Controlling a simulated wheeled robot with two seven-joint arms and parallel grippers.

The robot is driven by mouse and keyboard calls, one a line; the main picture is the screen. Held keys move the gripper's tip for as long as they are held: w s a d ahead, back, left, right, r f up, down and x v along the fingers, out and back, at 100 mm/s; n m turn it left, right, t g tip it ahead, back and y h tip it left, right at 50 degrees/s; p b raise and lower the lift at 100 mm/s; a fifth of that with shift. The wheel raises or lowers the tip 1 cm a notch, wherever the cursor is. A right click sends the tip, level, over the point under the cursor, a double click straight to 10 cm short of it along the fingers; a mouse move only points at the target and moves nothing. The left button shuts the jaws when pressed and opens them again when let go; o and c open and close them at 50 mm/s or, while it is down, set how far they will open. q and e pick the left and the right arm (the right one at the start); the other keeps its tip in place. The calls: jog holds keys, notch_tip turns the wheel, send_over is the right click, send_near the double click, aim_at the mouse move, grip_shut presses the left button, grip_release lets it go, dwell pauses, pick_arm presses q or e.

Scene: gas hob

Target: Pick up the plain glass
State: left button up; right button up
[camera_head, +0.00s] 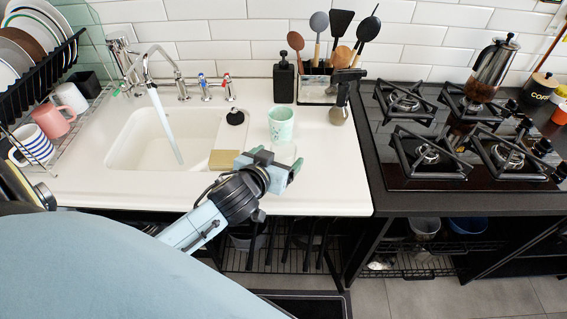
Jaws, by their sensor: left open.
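The plain glass (284,151) appears to be the clear, faint tumbler on the white counter, just in front of a mint-green patterned cup (281,124). Its lower part is partly hidden by my gripper. My left gripper (281,165) is open at the near side of the glass, its arm coming in from the lower left. I cannot tell whether the fingers touch the glass or are around it. My right gripper is out of view.
A sink with running water (166,125) lies to the left, with a yellow sponge (223,159) at its right edge. A black soap bottle (284,80) and a utensil holder (317,88) stand behind. The counter right of the gripper is clear up to the gas hob (420,180).

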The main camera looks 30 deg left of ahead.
aim_at(288, 147)
pick_arm(q)
jog(key=shift+w+a+f, duration=0.1)
jog(key=shift+w+f, duration=0.15)
jog(key=shift+w, duration=0.35)
jog(key=shift+w+f, duration=0.15)
jog(key=shift+w, duration=0.2)
jog(key=b+x, duration=0.1)
jog(key=x, duration=0.3)
jog(key=shift+w+a+f, duration=0.15)
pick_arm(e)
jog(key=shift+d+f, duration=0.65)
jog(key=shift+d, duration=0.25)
pick_arm(q)
jog(key=shift+c, duration=1)
jog(key=c, duration=1)
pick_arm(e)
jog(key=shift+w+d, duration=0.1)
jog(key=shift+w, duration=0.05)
